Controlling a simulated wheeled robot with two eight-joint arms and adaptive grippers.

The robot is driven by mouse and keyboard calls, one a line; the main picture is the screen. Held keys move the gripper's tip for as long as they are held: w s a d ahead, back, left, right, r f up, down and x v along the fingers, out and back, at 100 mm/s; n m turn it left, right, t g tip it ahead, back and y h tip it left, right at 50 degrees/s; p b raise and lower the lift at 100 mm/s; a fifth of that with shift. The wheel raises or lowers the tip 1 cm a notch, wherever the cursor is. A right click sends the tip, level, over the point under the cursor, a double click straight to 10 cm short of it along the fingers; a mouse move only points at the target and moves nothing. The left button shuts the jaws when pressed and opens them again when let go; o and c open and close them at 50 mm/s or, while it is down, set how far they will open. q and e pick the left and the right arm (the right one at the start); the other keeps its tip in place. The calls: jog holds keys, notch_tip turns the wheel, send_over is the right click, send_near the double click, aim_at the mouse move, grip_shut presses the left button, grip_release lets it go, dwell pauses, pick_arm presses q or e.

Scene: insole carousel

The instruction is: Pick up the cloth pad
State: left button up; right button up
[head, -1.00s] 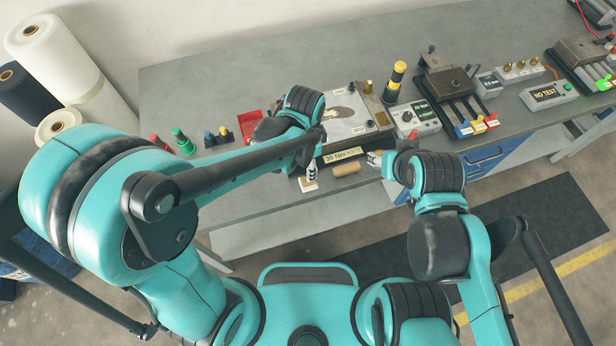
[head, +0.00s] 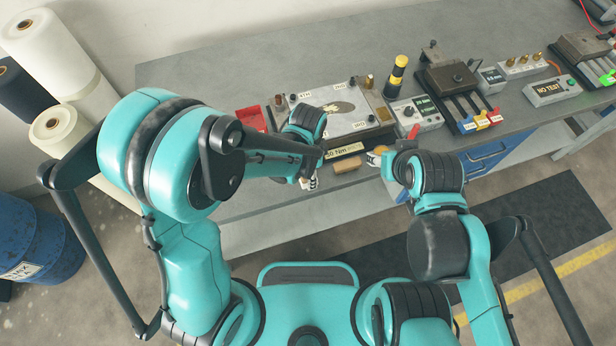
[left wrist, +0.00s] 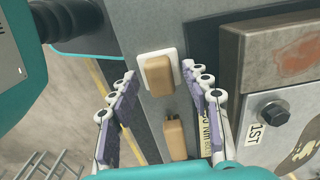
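In the left wrist view a white square pad (left wrist: 146,66) lies near the bench's front edge with a tan block (left wrist: 160,77) on it. I cannot tell which of the two is the cloth pad. A second tan block (left wrist: 175,140) lies apart, lower in that view; it also shows in the head view (head: 347,164). My left gripper (left wrist: 162,106) is open above them, its purple-lined fingers apart with nothing between.
The fixture with the insole plate (head: 360,126) stands just behind the blocks, its bolt and 1ST label close to my left gripper. A red tray (head: 250,120) is left, a control box (head: 414,112) right. The bench's front strip (head: 250,205) is bare at left.

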pick_arm(q)
grip_shut()
jog(key=shift+r, duration=0.15)
pick_arm(e)
jog(key=shift+r, duration=0.1)
